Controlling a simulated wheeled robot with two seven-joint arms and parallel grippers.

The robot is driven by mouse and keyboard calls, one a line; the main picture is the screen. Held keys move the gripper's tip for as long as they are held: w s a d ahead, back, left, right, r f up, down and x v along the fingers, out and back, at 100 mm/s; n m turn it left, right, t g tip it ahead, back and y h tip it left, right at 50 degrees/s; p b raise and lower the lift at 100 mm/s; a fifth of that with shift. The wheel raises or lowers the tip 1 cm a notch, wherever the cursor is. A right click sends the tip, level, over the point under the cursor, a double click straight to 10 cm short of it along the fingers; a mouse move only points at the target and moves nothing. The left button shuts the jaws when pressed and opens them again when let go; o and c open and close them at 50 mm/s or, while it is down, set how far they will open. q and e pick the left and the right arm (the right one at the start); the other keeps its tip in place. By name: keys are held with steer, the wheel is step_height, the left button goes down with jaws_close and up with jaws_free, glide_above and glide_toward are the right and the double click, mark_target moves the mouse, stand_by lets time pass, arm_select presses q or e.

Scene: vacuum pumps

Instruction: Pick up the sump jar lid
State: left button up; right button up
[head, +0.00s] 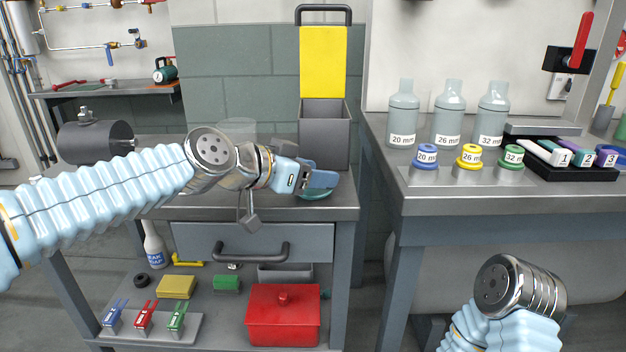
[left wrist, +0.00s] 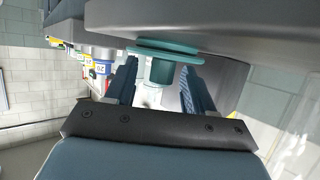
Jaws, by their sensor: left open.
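The teal sump jar lid (head: 316,196) lies on the grey workbench near its front right, partly hidden in the head view by my left gripper (head: 322,180). In the left wrist view the lid shows as a flat disc (left wrist: 165,48) with a thick round teal knob. My left gripper is open there (left wrist: 159,72), with one blue finger on each side of the knob and visible gaps beside it. A clear jar (head: 237,130) stands on the bench behind my left wrist. My right arm shows at the lower right of the head view, but its gripper does not.
A grey box (head: 324,138) with a raised yellow lid stands just behind the gripper. A dark cylinder (head: 95,143) lies at the bench's left. The right table (head: 440,208) holds bottles and coloured rings. A red box (head: 283,315) is on the lower shelf.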

arm_select(q)
jaws_close()
stand_by(0.3)
